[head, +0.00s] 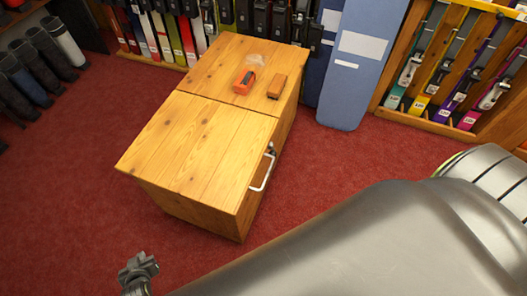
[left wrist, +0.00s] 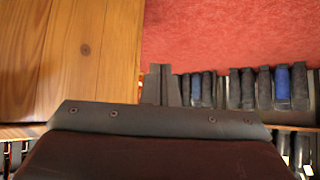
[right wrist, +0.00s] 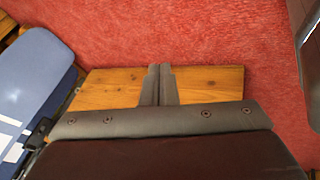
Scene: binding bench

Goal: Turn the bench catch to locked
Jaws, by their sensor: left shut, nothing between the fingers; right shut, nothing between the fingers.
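The wooden bench (head: 190,140) stands left of centre in the head view. A pale metal handle with a dark pivot, which looks like the bench catch (head: 265,170), is on its right side near the top edge. Its locked or unlocked marking is too small to read. My left gripper (head: 138,268) is low in the head view, in front of the bench and apart from it. Its shut, empty fingers show in the left wrist view (left wrist: 161,84), beside the bench top (left wrist: 70,60). My right gripper (right wrist: 158,84) is shut and empty, with the bench (right wrist: 210,87) behind its fingers.
An orange tool (head: 244,82) and a brown block (head: 277,86) lie on the bench's far end. A blue padded board (head: 358,70) and a ski rack (head: 450,70) stand behind. Boots (head: 40,60) line the left. Red carpet (head: 70,180) is clear around the bench.

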